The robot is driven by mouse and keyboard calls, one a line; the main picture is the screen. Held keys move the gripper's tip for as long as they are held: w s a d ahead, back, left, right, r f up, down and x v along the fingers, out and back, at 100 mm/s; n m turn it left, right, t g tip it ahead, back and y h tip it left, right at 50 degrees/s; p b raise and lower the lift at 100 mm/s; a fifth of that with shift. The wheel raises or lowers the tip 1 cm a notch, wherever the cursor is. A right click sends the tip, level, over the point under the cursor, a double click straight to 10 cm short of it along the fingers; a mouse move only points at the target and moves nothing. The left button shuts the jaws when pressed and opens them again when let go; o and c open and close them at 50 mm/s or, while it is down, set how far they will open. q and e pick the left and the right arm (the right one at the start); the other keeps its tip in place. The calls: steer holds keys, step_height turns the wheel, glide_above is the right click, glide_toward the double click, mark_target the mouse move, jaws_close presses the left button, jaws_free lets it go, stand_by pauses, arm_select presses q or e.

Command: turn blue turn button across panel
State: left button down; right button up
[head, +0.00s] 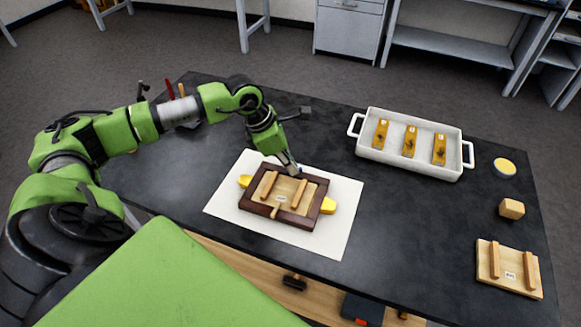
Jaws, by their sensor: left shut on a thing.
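A dark brown wooden frame (250,207) lies on a white sheet (340,205) on the dark table. A pale wooden panel (285,190) with two raised bars and a small label sits inside it. My left gripper (292,170) points down at the frame's far edge and is shut there on the blue turn button, which the fingers mostly hide. I cannot tell the button's angle. A light wooden turn button (275,211) shows at the frame's near edge. My right gripper is out of view.
Yellow pieces (328,206) stick out at the frame's sides. A white tray (365,158) with several yellow labelled pieces stands at the back right. A wooden block (511,209), a yellow-topped round dish (504,167) and a spare panel (509,283) lie at the right.

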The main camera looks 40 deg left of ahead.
arm_select(q)
steer(key=n+b, duration=0.2)
steer(key=n+y+b, duration=0.1)
steer(key=n, duration=0.1)
steer(key=n+t+y+b, duration=0.1)
steer(key=n+b, duration=0.1)
steer(key=shift+d+f+b, duration=0.2)
steer(key=shift+d+b, duration=0.1)
steer(key=shift+d, duration=0.05)
steer(key=n+y+b, duration=0.1)
steer(key=n, duration=0.1)
steer(key=shift+s+d+r+n+b, duration=0.1)
steer(key=shift+n+b, duration=0.3)
steer(key=shift+r+n+y+b, duration=0.1)
steer(key=shift+n+y+b, duration=0.55)
steer(key=shift+n, duration=0.55)
steer(key=c, duration=2.2)
jaws_free()
steer(key=shift+r, duration=0.15)
steer(key=v, duration=1.2)
